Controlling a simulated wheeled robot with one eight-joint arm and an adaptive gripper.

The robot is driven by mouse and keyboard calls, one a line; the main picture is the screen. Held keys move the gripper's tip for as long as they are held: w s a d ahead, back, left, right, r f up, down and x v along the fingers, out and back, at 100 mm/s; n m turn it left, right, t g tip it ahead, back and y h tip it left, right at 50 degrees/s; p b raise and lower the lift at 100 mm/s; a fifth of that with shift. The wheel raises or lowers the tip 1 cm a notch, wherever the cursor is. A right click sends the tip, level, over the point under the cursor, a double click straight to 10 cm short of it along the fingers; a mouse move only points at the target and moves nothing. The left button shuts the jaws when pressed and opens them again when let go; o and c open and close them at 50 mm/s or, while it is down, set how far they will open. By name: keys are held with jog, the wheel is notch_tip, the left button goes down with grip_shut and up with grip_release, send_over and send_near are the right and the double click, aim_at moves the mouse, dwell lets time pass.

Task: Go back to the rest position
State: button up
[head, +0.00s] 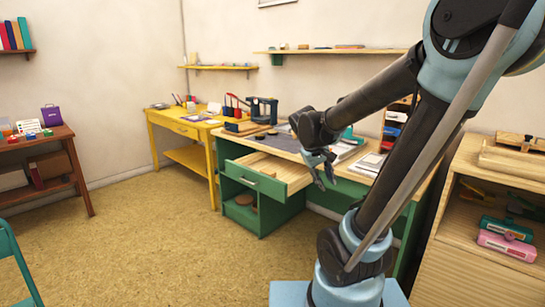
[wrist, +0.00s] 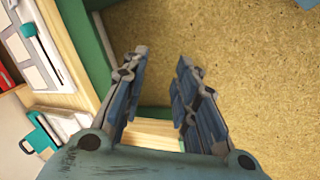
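My gripper (head: 320,170) is at the end of my arm, in front of the green desk (head: 245,220) and near the right end of its pulled-out wooden drawer (head: 265,178). In the wrist view my gripper (wrist: 160,80) has its two blue-grey fingers spread apart with nothing between them. Past the fingertips lie the tan floor (wrist: 220,50) and, lower down, a pale wooden edge. The gripper is apart from the things on the desktop.
A yellow table (head: 180,125) stands at the back left and a brown table (head: 45,145) at the far left. A wooden cabinet (head: 470,265) with pink and green items is at the right. Part of a teal chair (head: 15,255) shows at the left. The middle floor is clear.

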jog(key=s+f+m+y, duration=0.1)
jog(key=s+f+y, duration=0.1)
jog(key=s, duration=0.6)
jog(key=s+f+m+y, duration=0.2)
jog(key=s+f, duration=0.3)
jog(key=s, duration=0.3)
jog(key=shift+s+d+f+m, duration=0.15)
jog(key=shift+d+m, duration=0.1)
jog(key=shift+m, duration=0.05)
jog(key=shift+w+f, duration=0.2)
jog(key=shift+w, duration=0.25)
